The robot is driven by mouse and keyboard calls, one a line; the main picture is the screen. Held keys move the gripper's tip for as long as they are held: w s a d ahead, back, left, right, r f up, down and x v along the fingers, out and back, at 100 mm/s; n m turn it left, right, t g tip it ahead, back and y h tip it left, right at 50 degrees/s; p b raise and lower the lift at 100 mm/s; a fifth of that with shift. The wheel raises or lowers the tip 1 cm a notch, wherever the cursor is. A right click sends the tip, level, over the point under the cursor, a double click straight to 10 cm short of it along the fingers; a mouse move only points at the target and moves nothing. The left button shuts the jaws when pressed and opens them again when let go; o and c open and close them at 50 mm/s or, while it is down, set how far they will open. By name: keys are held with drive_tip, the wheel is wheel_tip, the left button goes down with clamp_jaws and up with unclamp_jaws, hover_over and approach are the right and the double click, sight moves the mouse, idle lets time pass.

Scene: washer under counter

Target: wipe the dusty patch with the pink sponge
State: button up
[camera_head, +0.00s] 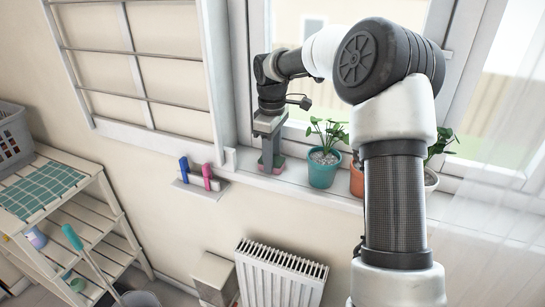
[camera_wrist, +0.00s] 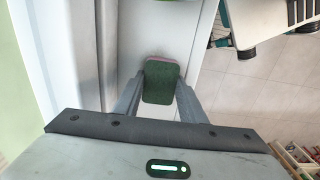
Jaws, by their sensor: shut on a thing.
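My gripper (camera_head: 270,158) reaches down to the left end of the white windowsill (camera_head: 297,183). It is shut on the sponge, whose green face (camera_wrist: 161,84) and thin pink edge (camera_wrist: 161,58) show between the two fingers in the wrist view. In the head view only a little pink (camera_head: 281,164) shows by the fingertips, low at the sill. I cannot tell whether the sponge is pressed on the sill. I cannot make out a dusty patch in either view.
A teal pot with a plant (camera_head: 322,170) stands close right of my gripper. A terracotta pot (camera_head: 356,180) is farther right, partly behind my arm. The window frame rises behind.

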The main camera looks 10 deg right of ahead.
drive_tip(key=shift+w+a+p, duration=0.4)
drive_tip(key=shift+a, duration=0.25)
drive_tip(key=shift+s+d, duration=0.1)
drive_tip(key=shift+d, duration=0.05)
drive_tip(key=shift+s+d+f, duration=0.1)
drive_tip(key=shift+s+d, duration=0.35)
drive_tip(key=shift+d, duration=0.2)
drive_tip(key=shift+s+d+f, duration=0.1)
drive_tip(key=shift+s+d, duration=0.35)
drive_tip(key=shift+d, duration=0.2)
drive_tip(key=shift+r, duration=0.1)
drive_tip(key=shift+w+a, duration=0.1)
drive_tip(key=shift+a, duration=0.05)
